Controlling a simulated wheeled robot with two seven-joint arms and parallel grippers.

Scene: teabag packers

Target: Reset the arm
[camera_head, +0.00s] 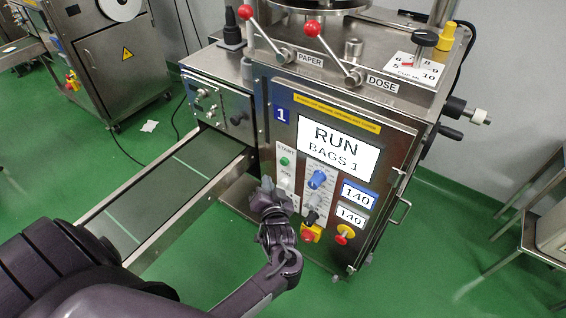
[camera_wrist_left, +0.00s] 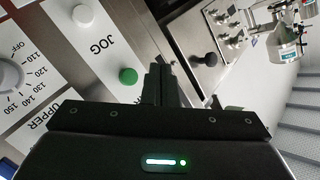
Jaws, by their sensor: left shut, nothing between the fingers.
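My left gripper (camera_head: 267,186) is in front of the lower left of the machine's control panel, close to the white button plate. Its fingers are together and empty; they also show shut in the left wrist view (camera_wrist_left: 160,78). The green START button (camera_head: 284,161) is just above the gripper, and a green button also shows in the wrist view (camera_wrist_left: 127,76), left of the fingers. The white JOG button (camera_wrist_left: 82,14) is farther up-left there. I cannot tell whether the fingertips touch the panel. My right gripper is not in view.
The machine's screen (camera_head: 338,148) reads RUN, BAGS 1. A conveyor (camera_head: 160,195) runs to the left. Two red-knobbed levers (camera_head: 312,29) stand on top.

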